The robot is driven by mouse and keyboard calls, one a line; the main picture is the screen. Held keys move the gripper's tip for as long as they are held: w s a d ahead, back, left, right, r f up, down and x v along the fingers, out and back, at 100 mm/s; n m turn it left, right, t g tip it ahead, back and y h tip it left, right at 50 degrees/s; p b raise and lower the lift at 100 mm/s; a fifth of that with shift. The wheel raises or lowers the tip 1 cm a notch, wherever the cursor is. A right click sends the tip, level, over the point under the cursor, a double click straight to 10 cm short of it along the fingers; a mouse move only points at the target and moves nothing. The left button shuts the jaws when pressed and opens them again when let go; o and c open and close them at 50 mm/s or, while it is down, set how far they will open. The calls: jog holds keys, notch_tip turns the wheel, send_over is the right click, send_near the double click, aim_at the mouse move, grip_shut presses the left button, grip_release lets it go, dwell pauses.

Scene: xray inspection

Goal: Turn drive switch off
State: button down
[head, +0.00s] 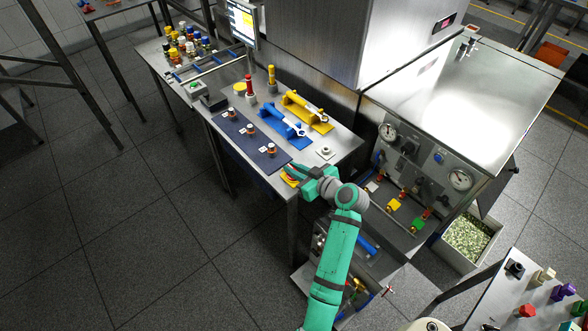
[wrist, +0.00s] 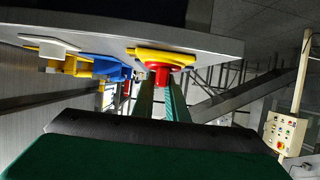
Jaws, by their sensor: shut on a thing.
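The drive switch appears to be a red knob (wrist: 158,72) on a rounded yellow plate (wrist: 163,57), mounted at the edge of the steel table. In the head view, a bit of its yellow and red (head: 289,179) shows at the table's front right corner, mostly hidden by my gripper. My gripper (head: 293,172) reaches in from the right at the table edge. In the wrist view, the two teal fingers of my gripper (wrist: 160,84) are closed around the red knob. The knob's pointer and its on or off marking cannot be made out.
The steel table holds a dark blue mat (head: 248,140), a blue fixture (head: 282,122) and a yellow fixture (head: 307,112). A cabinet with gauges (head: 460,179) stands to the right. A panel with coloured knobs (head: 535,295) is at lower right. Floor at left is open.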

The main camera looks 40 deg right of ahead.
jog(key=shift+f, duration=0.25)
jog(key=c, duration=1.8)
grip_release()
jog(key=shift+o, duration=0.2)
jog(key=shift+r, duration=0.1)
jog(key=shift+s+d+r, duration=0.1)
jog(key=shift+s+r, duration=0.1)
jog(key=shift+s, duration=0.3)
jog(key=v, duration=0.9)
jog(key=shift+s+r, duration=0.2)
jog(key=shift+s, duration=0.15)
